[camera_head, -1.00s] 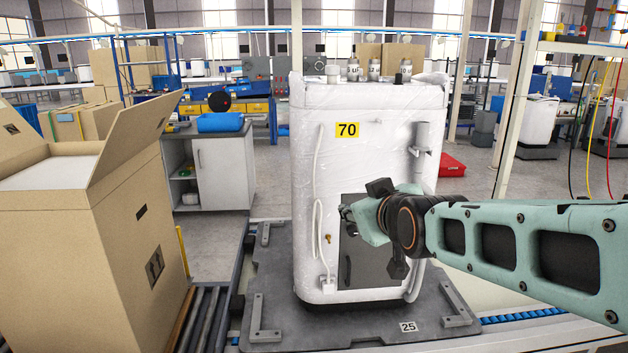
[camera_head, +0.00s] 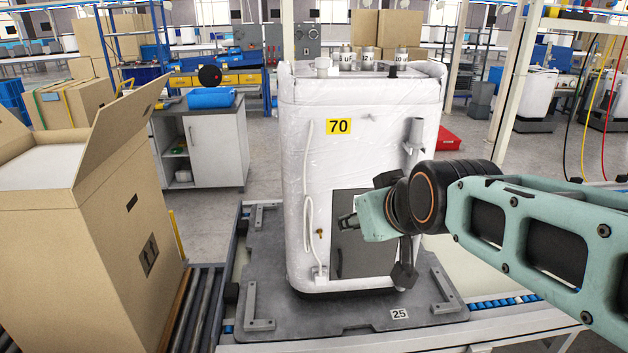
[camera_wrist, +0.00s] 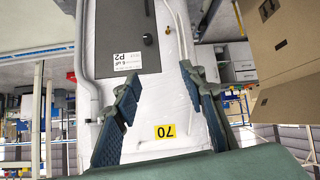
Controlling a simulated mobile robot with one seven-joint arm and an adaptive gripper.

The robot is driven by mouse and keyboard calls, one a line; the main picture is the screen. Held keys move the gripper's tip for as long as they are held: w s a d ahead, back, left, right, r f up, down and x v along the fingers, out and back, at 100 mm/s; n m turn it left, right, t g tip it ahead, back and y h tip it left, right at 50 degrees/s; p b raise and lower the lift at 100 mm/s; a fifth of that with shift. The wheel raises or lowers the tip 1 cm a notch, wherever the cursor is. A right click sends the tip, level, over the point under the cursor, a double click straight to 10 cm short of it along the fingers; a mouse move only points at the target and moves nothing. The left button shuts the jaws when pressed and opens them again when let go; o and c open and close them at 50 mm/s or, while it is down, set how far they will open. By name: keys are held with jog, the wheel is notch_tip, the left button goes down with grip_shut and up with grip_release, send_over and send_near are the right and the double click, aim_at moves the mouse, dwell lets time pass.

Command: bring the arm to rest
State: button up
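A white, film-wrapped machine (camera_head: 360,150) with a yellow "70" label and a dark grey front panel stands upright on a grey pallet plate (camera_head: 360,322) marked 25. My gripper (camera_head: 350,221) is in front of the machine's lower front, by the dark panel, in the head view. In the wrist view, my gripper (camera_wrist: 159,78) has its two fingers spread apart with nothing between them. The machine's white front (camera_wrist: 150,100) shows upside down beyond the fingers. Whether a finger touches the machine cannot be told.
Several grey cylinders (camera_head: 368,58) stand on the machine's top. A red bin (camera_head: 447,139) lies on the floor behind. Cables hang at the right.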

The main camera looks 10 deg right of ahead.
jog(key=s+a+r+m+g+p, duration=0.1)
jog(key=s+g+p, duration=0.3)
jog(key=s, duration=1)
jog(key=m+p, duration=0.1)
jog(key=p, duration=0.2)
jog(key=shift+s+a+g+h, duration=0.15)
jog(key=shift+s+g+h, duration=0.15)
jog(key=shift+s, duration=0.05)
jog(key=shift+r, duration=0.1)
jog(key=shift+c, duration=0.2)
